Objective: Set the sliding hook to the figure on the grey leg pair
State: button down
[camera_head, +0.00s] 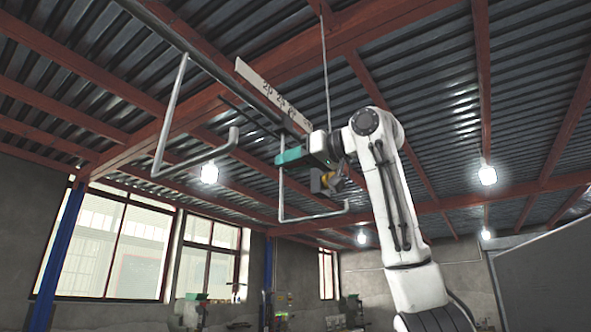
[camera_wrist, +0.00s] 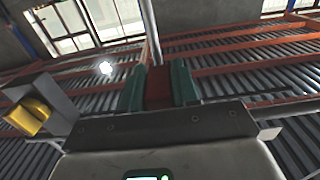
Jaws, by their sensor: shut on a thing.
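The sliding hook (camera_head: 315,217), a grey bent rod with an upturned end, hangs below the overhead rail. My gripper (camera_head: 290,156), with teal fingers, is at the top of its upright. In the wrist view my gripper (camera_wrist: 158,88) is shut on a dark red piece (camera_wrist: 158,82), and a grey rod (camera_wrist: 150,30) runs away from it. A pale strip (camera_head: 270,92) with dark figures lies along the rail above; I cannot read them surely. The hook's exact place against the figures is hidden by my gripper. I cannot make out the grey leg pair.
A second grey hook (camera_head: 170,125) hangs from the rail (camera_head: 205,58) at the left. A thin rod (camera_head: 325,75) drops from the roof near my wrist. Green-topped machines (camera_head: 195,300) stand low near the windows. A grey panel (camera_head: 550,265) is at the right.

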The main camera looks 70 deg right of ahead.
jog(key=w+a+b, duration=0.1)
jog(key=a, duration=0.7)
jog(key=shift+w+b, duration=0.35)
jog(key=shift+w, duration=0.05)
jog(key=c, duration=0.9)
grip_release()
jog(key=b+v, duration=0.2)
jog(key=v, duration=0.8)
jog(key=shift+s, duration=0.35)
